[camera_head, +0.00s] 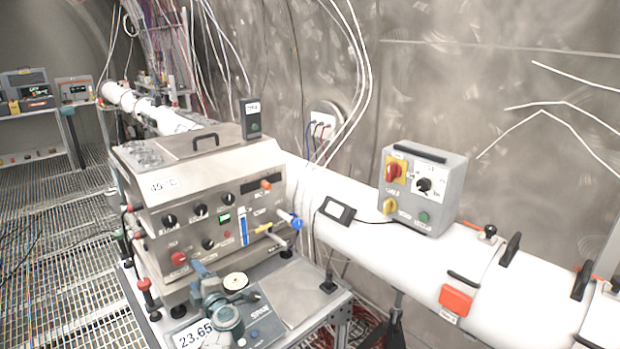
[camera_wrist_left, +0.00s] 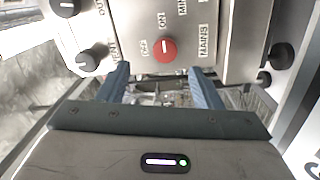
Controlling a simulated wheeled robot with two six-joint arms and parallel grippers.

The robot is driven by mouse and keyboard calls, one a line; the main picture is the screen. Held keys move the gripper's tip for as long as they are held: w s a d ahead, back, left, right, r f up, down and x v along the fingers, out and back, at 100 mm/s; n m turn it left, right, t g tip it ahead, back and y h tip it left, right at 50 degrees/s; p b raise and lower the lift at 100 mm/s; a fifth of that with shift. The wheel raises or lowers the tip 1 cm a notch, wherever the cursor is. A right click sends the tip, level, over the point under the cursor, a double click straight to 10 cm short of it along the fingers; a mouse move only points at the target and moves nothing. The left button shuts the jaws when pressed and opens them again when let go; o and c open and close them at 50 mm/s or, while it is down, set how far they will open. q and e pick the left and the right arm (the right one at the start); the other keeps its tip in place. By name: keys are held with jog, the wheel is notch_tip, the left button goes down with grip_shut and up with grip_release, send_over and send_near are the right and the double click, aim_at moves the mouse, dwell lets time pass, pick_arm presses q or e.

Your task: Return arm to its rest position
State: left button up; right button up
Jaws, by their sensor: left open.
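My left gripper (camera_head: 222,284) is in the lower middle of the head view, low in front of the steel box's front panel and over the scale. It is open, and nothing shows between its fingers. In the left wrist view its two blue-grey fingers (camera_wrist_left: 158,72) point towards the panel. The red MAINS knob (camera_wrist_left: 165,50) appears just beyond and between the fingertips, apart from them. In the head view the red knob (camera_head: 178,259) is to the left of the gripper. My right gripper is not in view.
The steel box (camera_head: 215,185) with knobs stands on a cart. A scale (camera_head: 262,325) with a reading of 23.65 is close below the gripper. A grey control box (camera_head: 420,190) sits on the white pipe (camera_head: 400,262). Grated floor (camera_head: 60,270) lies open at left.

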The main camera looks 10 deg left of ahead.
pick_arm(q)
jog(key=s+d+r+m+t+h, duration=0.3)
jog(key=s+d+m+t+h, duration=0.3)
jog(key=d+m+h, duration=0.5)
jog(key=s+d+f+m+g+h, duration=0.4)
jog(key=s+d+f+m+h, duration=0.2)
jog(key=s+d+m+h, duration=0.45)
jog(key=s+a+f+m+g+y, duration=0.1)
jog(key=s+a+f+g+y, duration=0.2)
jog(key=s, duration=0.7)
jog(key=s+a+m+g+y, duration=0.2)
jog(key=s+g+y, duration=0.15)
jog(key=s, duration=0.65)
jog(key=s+a+f+m+g+y, duration=0.1)
jog(key=s+a+f+g+y, duration=0.2)
jog(key=s, duration=0.6)
jog(key=a+f+g+b, duration=0.3)
jog(key=f+b, duration=0.2)
jog(key=f, duration=2.8)
jog(key=s+f+b, duration=0.2)
jog(key=s+f, duration=0.7)
jog(key=f, duration=0.3)
jog(key=s+a+f+b, duration=0.1)
jog(key=s+f, duration=0.9)
jog(key=f, duration=0.2)
jog(key=shift+s+a+g+h+b, duration=0.25)
jog(key=shift+s+g+h+b, duration=0.1)
jog(key=shift+g, duration=0.1)
